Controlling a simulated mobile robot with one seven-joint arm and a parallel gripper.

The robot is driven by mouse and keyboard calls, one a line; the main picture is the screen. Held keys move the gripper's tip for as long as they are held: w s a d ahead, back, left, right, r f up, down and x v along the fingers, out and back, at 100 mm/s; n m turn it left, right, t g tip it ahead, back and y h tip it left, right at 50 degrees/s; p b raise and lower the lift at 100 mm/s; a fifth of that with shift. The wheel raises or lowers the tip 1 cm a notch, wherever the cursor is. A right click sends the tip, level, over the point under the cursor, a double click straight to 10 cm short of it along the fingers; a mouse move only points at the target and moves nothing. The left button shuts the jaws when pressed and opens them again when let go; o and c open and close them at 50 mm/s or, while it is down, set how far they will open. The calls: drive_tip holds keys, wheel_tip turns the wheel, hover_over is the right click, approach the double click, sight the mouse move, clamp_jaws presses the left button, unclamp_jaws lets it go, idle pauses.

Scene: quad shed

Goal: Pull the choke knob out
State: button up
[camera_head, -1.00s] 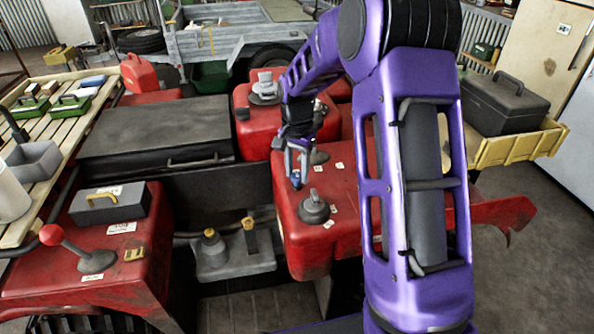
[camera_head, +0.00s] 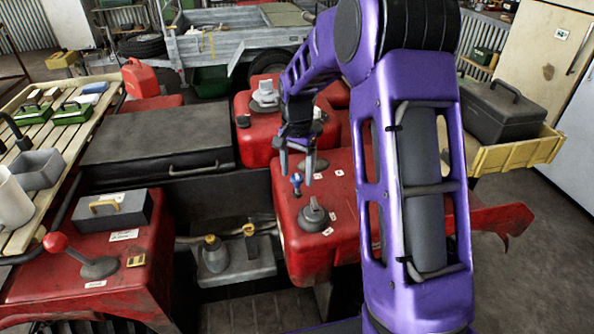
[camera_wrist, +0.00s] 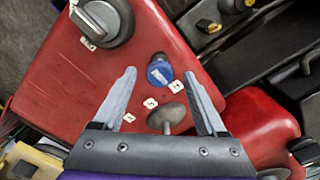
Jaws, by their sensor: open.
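A blue-topped knob (camera_head: 297,181) stands on a short stem on the red bodywork. In the wrist view the blue knob (camera_wrist: 160,72) shows from above, between my fingertips in the picture and not gripped. A grey round-headed knob (camera_wrist: 167,115) is beside it, nearer my palm; it is partly behind my fingers in the head view (camera_head: 314,163). The tags are too small to read, so I cannot tell for sure which knob is the choke. My gripper (camera_head: 296,176) is open and empty, its fingers spread either side of the blue knob (camera_wrist: 160,73).
A grey rotary switch (camera_head: 314,212) is on the same red panel; it also shows in the wrist view (camera_wrist: 101,22). A red-ball lever (camera_head: 55,242) and a grey box (camera_head: 112,212) are at left. A grey block with yellow-topped parts (camera_head: 238,258) is below.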

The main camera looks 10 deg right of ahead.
sight(297, 177)
wheel_tip(297, 177, up, 17)
drive_tip(key=p, duration=0.2)
drive_tip(key=shift+r, duration=0.2)
